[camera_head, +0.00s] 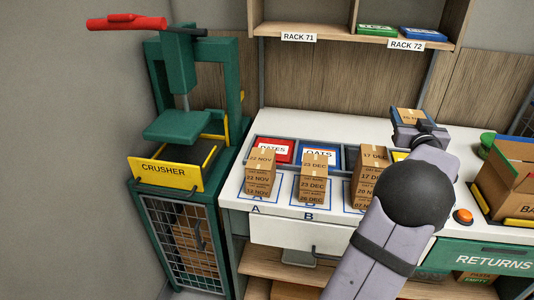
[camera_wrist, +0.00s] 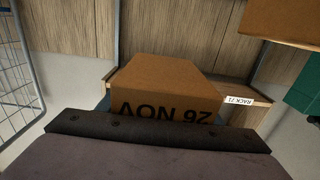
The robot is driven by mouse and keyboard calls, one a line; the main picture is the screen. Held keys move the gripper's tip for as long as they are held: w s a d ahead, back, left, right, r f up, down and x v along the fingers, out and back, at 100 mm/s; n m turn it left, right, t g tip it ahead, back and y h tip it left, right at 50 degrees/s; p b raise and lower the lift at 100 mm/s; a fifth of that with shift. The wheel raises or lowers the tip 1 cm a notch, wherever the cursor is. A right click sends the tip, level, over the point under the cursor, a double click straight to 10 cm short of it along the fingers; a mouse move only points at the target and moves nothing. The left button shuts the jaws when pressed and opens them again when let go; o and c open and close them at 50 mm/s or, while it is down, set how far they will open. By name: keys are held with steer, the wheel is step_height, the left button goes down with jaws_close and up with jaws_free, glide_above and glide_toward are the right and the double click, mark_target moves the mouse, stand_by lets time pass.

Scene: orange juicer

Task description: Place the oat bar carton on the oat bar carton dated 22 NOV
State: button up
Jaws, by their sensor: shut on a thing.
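My gripper (camera_head: 418,134) is raised over the back right of the white counter, shut on an oat bar carton (camera_head: 408,116). In the wrist view this brown carton (camera_wrist: 165,85) sits just beyond the dark edge of my gripper (camera_wrist: 160,128), and its face reads 26 NOV upside down. The carton dated 22 NOV (camera_head: 261,158) is the top one of the stack at mark A, to the left of and apart from my gripper. Its own stack stands upright.
A stack topped by 23 DEC (camera_head: 314,161) stands at B, and one topped by 17 DEC (camera_head: 373,155) is partly hidden by my arm. The green crusher (camera_head: 180,125) stands left; an open box (camera_head: 505,175) stands right.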

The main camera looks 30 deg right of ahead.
steer(key=w+a+r+m+g+h+p, duration=0.25)
steer(key=w+r, duration=0.35)
steer(key=w, duration=0.5)
steer(key=n+t+y+b, duration=0.2)
steer(key=b, duration=0.3)
glide_above(264, 151)
step_height(264, 151, down, 5)
steer(key=shift+w+f+p, duration=0.1)
steer(key=shift+f+p, duration=0.2)
steer(key=shift+f, duration=4.8)
steer(key=shift+f, duration=0.1)
steer(key=shift+f, duration=0.15)
steer(key=o, duration=1.1)
steer(key=shift+o, duration=0.4)
